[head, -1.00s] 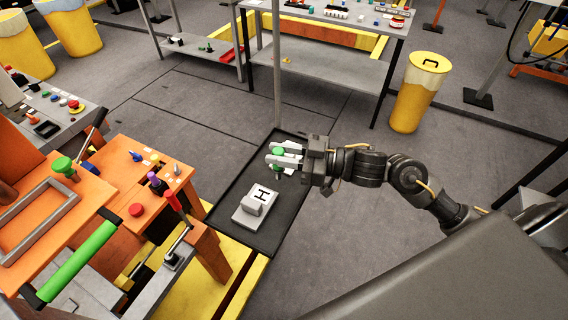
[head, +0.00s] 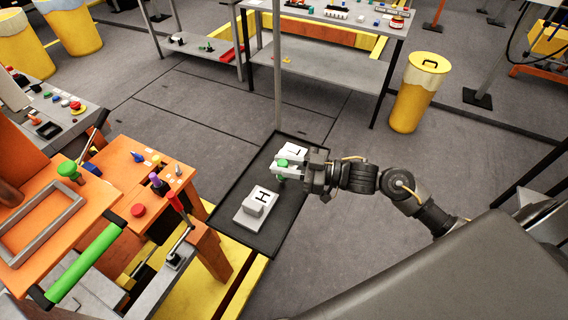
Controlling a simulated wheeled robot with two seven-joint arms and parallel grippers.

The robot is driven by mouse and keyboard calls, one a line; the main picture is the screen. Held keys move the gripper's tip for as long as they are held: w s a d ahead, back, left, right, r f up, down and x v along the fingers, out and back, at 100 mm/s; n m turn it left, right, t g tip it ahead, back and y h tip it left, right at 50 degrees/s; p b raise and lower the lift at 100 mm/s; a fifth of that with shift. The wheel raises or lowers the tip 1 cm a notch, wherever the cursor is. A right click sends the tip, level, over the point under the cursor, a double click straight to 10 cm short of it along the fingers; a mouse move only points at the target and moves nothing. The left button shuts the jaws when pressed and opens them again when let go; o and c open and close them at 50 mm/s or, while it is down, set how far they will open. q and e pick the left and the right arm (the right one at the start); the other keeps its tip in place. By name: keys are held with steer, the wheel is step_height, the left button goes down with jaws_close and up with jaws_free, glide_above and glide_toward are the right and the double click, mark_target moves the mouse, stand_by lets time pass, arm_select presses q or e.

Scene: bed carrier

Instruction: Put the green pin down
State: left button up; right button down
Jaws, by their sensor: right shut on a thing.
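The green pin (head: 281,163) shows between the fingers of my right gripper (head: 284,168). The gripper is shut on it, over the upper part of a dark tray (head: 270,228). A pale plate with a dark mark (head: 293,151) lies at the fingers and is partly hidden by them. I cannot tell whether the pin touches the plate or tray. A grey block marked H (head: 257,207) sits lower on the tray. My left gripper is not in view.
A thin grey post (head: 277,70) rises at the tray's far end. An orange bench (head: 120,165) with a green handle (head: 85,262) and knobs stands at left. A yellow bin (head: 417,92) and a grey shelf table (head: 325,72) stand behind. Tray space beside the H block is bare.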

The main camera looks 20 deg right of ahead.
steer(key=shift+f, duration=0.15)
steer(key=c, duration=1.2)
jaws_free()
steer(key=shift+r, duration=0.25)
steer(key=shift+b+v, duration=1.65)
steer(key=shift+v, duration=4.35)
